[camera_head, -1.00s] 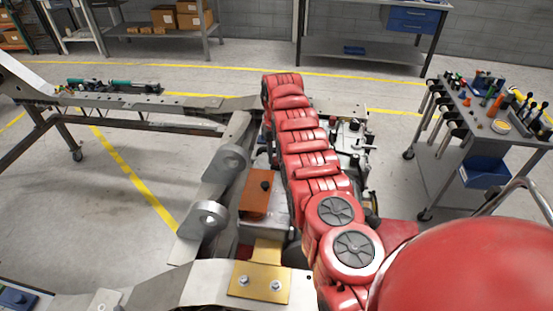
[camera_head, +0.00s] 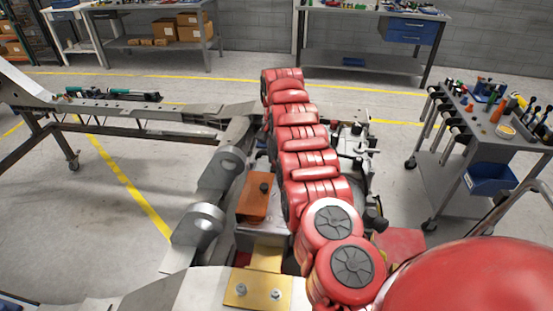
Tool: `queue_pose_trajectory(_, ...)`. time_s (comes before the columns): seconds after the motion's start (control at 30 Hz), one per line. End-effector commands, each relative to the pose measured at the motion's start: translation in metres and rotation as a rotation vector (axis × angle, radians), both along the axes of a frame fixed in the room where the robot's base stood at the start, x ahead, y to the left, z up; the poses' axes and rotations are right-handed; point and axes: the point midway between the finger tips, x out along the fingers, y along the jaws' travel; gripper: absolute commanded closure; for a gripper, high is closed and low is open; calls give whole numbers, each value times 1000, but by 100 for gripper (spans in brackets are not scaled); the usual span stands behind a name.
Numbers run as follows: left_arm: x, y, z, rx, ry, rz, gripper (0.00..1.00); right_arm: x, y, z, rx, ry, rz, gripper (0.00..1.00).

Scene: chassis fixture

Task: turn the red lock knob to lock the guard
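I cannot make out a red lock knob or a guard with certainty; a large red segmented arm of mine runs from the lower right to the upper middle and covers part of the fixture. An orange-brown plate (camera_head: 254,207) with a small black knob (camera_head: 264,188) sits on the fixture left of the arm. A grey metal assembly with black knobs (camera_head: 353,142) shows just right of the arm. Neither gripper shows, so whether they are open or shut is hidden.
The grey chassis frame (camera_head: 170,112) stretches left, and a gold bracket with two bolts (camera_head: 257,288) is at the bottom. A tool cart (camera_head: 470,158) stands on the right. A workbench (camera_head: 370,71) and shelves with boxes (camera_head: 187,49) are at the back.

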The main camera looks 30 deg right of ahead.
Motion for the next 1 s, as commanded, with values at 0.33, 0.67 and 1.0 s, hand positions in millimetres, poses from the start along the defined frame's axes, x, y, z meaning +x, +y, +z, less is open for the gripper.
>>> queue_pose_trajectory(0.33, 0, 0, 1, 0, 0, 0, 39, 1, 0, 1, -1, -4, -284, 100)
queue_pose_trajectory(0.67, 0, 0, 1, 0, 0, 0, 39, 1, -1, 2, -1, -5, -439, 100)
queue_pose_trajectory(1.0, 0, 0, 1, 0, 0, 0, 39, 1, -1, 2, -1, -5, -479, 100)
